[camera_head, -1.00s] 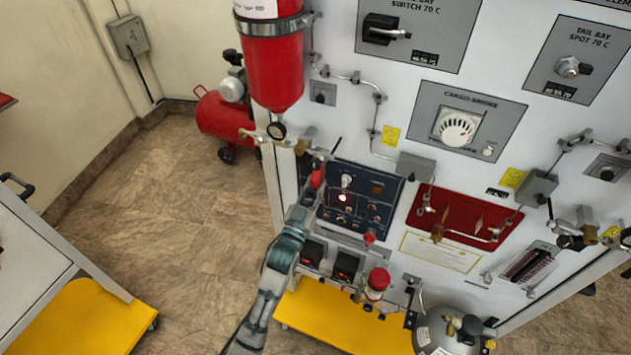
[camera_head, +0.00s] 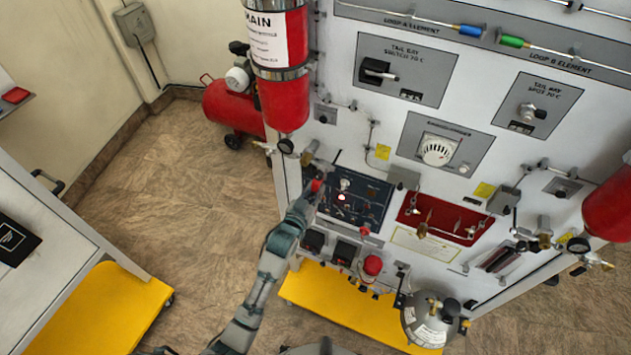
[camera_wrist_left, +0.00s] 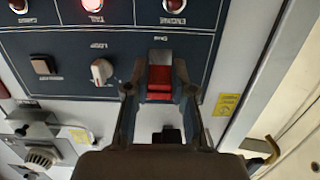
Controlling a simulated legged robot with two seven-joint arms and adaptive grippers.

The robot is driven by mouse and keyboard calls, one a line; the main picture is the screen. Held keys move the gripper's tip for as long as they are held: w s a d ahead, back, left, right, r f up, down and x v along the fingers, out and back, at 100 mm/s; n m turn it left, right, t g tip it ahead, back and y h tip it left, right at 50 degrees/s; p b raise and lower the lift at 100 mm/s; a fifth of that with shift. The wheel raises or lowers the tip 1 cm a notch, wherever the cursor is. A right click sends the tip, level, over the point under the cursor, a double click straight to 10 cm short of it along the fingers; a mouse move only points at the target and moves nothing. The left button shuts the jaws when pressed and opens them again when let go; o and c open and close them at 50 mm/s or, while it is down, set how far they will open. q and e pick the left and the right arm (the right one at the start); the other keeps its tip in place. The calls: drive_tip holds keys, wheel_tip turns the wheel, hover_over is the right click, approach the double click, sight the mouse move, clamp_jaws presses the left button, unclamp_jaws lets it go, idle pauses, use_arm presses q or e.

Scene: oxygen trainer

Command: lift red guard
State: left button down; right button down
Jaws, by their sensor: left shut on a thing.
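The red guard (camera_wrist_left: 160,78) is on the dark blue switch panel (camera_wrist_left: 205,48), between the two fingers of my left gripper (camera_wrist_left: 159,92) in the wrist view. The fingers are shut on its sides. In the head view my left gripper (camera_head: 315,183) is at the left part of the same dark panel (camera_head: 362,195), with a bit of red showing at its tip. The guard's exact tilt is hard to tell. My right gripper is not in view.
A lit red lamp (camera_head: 341,197) and a knob (camera_head: 345,184) are close beside the gripper. A red cylinder (camera_head: 285,100) hangs above it. A red panel (camera_head: 440,217) is to the right. Open floor (camera_head: 190,210) lies to the left.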

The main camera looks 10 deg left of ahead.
use_arm(q)
drive_tip(key=shift+s+r+g, duration=0.1)
drive_tip(key=shift+r+g, duration=0.3)
drive_tip(key=shift+r, duration=0.05)
idle(0.3)
drive_tip(key=c, duration=1.3)
unclamp_jaws()
drive_tip(key=o, duration=0.3)
drive_tip(key=shift+f, duration=0.1)
drive_tip(key=v, duration=1.2)
drive_tip(key=shift+d, duration=0.15)
